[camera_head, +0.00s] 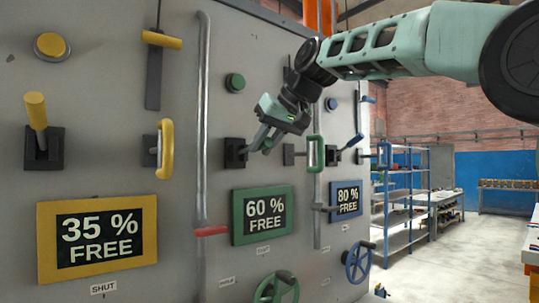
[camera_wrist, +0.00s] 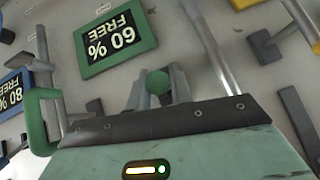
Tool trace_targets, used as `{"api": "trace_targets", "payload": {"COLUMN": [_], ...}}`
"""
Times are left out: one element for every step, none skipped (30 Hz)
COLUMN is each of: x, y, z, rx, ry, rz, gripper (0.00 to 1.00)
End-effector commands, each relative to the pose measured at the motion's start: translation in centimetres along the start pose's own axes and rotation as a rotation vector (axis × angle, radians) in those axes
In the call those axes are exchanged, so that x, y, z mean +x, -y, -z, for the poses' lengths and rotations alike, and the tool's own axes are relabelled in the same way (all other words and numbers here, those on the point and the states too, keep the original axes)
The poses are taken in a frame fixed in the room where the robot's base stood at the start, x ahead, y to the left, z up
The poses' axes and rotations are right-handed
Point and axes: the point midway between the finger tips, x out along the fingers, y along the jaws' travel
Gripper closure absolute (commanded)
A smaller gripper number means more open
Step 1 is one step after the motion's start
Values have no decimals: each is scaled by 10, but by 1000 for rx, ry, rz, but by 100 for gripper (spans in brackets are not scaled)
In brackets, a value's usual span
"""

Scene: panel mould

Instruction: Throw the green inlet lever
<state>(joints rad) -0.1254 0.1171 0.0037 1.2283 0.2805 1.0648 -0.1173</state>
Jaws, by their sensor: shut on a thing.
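The green inlet lever sits in a black slotted mount (camera_head: 235,153) on the grey panel, above the green "60 % FREE" sign (camera_head: 262,215). My gripper (camera_head: 260,140) reaches in from the upper right and is shut on the lever. The gripper covers the lever's end in the head view. In the wrist view the lever's round green knob (camera_wrist: 157,82) shows between the two fingers of my gripper (camera_wrist: 159,92). The wrist view is upside down, and the green sign (camera_wrist: 114,38) shows beyond the fingers.
A green pull handle (camera_head: 315,152) stands just right of the gripper. A vertical grey pipe (camera_head: 203,120) runs to the left. A yellow lever (camera_head: 37,110), a yellow handle (camera_head: 165,149) and a blue lever (camera_head: 352,142) are on the same panel. Open floor lies to the right.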

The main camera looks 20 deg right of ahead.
Motion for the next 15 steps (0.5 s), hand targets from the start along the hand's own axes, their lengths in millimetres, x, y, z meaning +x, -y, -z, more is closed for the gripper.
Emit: {"api": "trace_targets", "payload": {"x": [11,13,16,18,20,22,24,26,28,29,31,33,35,36,39], "y": [-4,-5,-6,-6,-7,-7,-8,-8,-9,-9,-10,-10,-11,-11,-12], "z": [-8,-9,-11,-12,-13,-15,-16,-18,-20,-21,-22,-24,-25,-26,-28], "rx": [-2,-5,-8,-11,-13,-15,-18,-21,-24,-25,-27,-31,-33,-35,-37], "ry": [-33,-52,-76,-95,-113,-137,-156,-173,-199,-216,-235,-259,-277,-296,-320], "rz": [3,7,11,13,16,21,24,26,30,33,36,40,42,46,50], "gripper": [100,100,100,100,100,100,100,100,100,100,100,100,100,100,100]}}
